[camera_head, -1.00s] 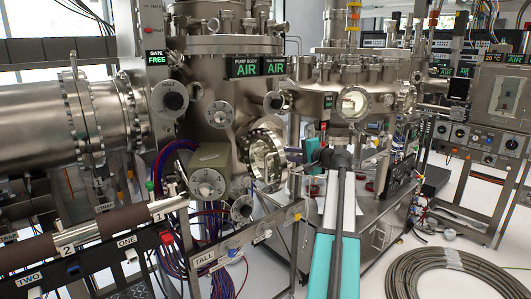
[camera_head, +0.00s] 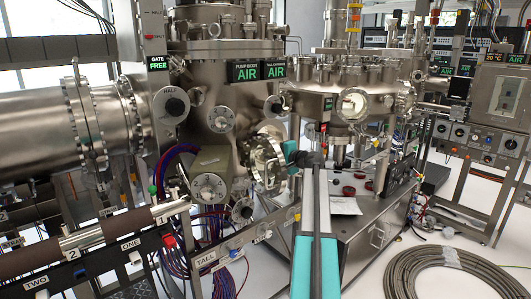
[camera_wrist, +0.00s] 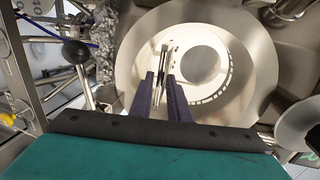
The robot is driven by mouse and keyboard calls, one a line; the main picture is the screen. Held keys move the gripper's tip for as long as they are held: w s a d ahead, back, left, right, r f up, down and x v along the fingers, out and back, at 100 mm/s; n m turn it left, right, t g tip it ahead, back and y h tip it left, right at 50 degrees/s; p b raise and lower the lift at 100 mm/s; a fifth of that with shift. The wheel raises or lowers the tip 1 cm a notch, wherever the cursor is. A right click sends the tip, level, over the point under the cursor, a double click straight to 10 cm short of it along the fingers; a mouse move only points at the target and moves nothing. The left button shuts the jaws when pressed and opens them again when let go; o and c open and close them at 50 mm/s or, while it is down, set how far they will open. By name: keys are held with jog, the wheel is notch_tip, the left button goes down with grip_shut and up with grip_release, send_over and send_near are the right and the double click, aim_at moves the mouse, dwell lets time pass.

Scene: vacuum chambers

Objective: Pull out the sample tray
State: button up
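In the wrist view, a round port (camera_wrist: 255,60) of the chamber fills the middle, with a pale interior and a ring of small slots. A slim metal piece (camera_wrist: 164,50) shows inside it, in line with the gap between my fingers; I cannot tell whether it is the sample tray or its handle. My gripper (camera_wrist: 160,76) has two dark purple fingers, spread apart with a gap between them and pointing at the port. No grip shows.
The TALL chamber (camera_head: 205,110) stands behind the port, with a knobbed box (camera_head: 211,175) at its lower left. A metal bench (camera_head: 345,228) is to the right. A coiled hose (camera_head: 450,270) lies on the floor at the right. In the wrist view, a round plate (camera_wrist: 298,125) is at the right.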

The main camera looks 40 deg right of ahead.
jog(key=shift+p+x, duration=0.3)
jog(key=shift+x, duration=0.85)
grip_shut()
dwell(0.6)
